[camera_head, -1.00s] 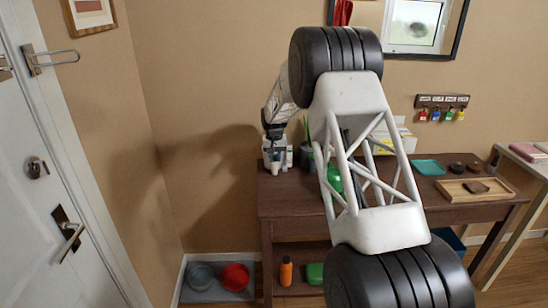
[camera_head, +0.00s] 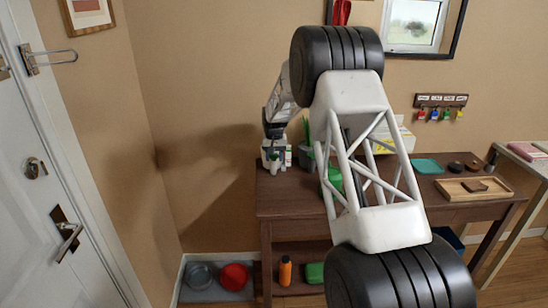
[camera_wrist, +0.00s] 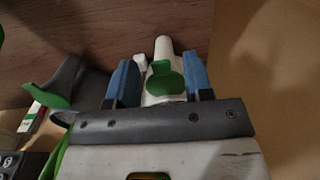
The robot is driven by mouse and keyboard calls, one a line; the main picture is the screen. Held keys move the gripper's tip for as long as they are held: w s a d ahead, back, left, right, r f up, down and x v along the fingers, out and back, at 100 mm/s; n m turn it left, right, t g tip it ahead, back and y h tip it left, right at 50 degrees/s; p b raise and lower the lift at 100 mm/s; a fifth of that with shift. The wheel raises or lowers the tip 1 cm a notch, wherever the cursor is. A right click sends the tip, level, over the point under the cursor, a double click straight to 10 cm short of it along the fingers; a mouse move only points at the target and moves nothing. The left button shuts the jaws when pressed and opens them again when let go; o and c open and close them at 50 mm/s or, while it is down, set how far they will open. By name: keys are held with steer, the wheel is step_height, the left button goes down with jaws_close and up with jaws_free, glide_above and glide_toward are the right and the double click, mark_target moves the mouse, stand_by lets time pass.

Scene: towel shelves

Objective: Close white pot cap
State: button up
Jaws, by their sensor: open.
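My gripper (camera_wrist: 160,66) is open in the wrist view, with one blue finger on each side of a white object (camera_wrist: 165,50). A round green piece (camera_wrist: 165,79) shows on the near side of that object, between the fingers. I take the white object to be the white pot and the green piece its cap, but cannot be sure. I cannot tell whether the fingers touch it. In the head view my gripper (camera_head: 277,160) is at the left end of the dark wooden table (camera_head: 285,202), with white parts around it. The cap's state is not clear there.
A grey object with a green end (camera_wrist: 50,92) is close to the left finger. A green object (camera_head: 333,180) stands on the table, partly behind my arm. A teal tray (camera_head: 427,166) and wooden tray (camera_head: 450,193) lie to the right. The wall is close on the left.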

mark_target(274, 160)
steer(key=shift+d+r, duration=0.1)
steer(key=shift+r, duration=3.8)
steer(key=s+d+r, duration=0.3)
steer(key=s+r, duration=0.3)
steer(key=s, duration=0.5)
steer(key=s+d+r+t, duration=0.1)
steer(key=s+d+r, duration=0.1)
steer(key=s+r, duration=0.7)
steer(key=s+d+r, duration=0.3)
steer(key=s+r, duration=0.1)
steer(key=s, duration=0.9)
steer(key=s+d+f, duration=0.2)
steer(key=s, duration=1.6)
steer(key=s+d+f+t, duration=0.1)
steer(key=s+d+f, duration=0.1)
steer(key=s, duration=1.6)
steer(key=shift+s+f+t, duration=0.3)
steer(key=shift+s+f, duration=0.1)
steer(key=shift+f, duration=0.1)
steer(key=shift+d, duration=0.1)
